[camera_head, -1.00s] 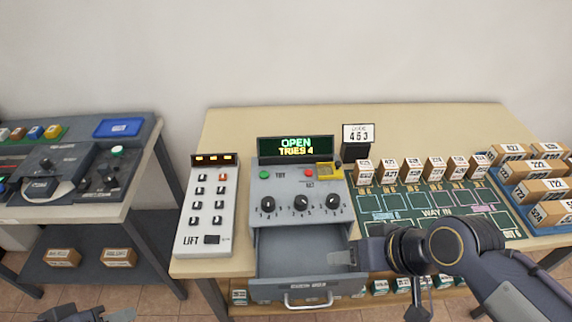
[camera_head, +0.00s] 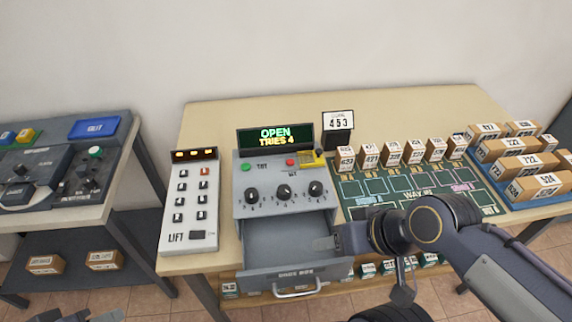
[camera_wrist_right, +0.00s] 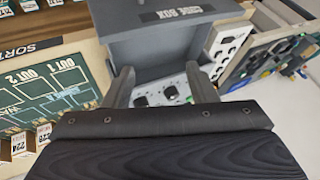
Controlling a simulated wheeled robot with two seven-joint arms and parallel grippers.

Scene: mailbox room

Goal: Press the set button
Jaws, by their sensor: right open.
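The code box (camera_head: 250,204) has a red button (camera_head: 291,162) with a small label that looks like SET, and a green button (camera_head: 247,167) to its left. A yellow part (camera_head: 313,158) with a dark knob sits just right of the red button. The display (camera_head: 275,136) reads OPEN, TRIES 4. The box's drawer (camera_head: 282,249) is pulled out and looks empty. My right gripper (camera_head: 325,243) is over the drawer's right side, well short of the red button; in the wrist view (camera_wrist_right: 161,82) it is open and empty. My left gripper (camera_head: 70,316) shows only partly at the bottom left.
A lift panel (camera_head: 189,203) stands left of the box. A card reading 453 (camera_head: 338,127) stands behind it. Labelled parcels (camera_head: 391,152) and a green sorting board (camera_head: 408,194) are on the right. A separate dark console (camera_head: 95,172) is on the left table.

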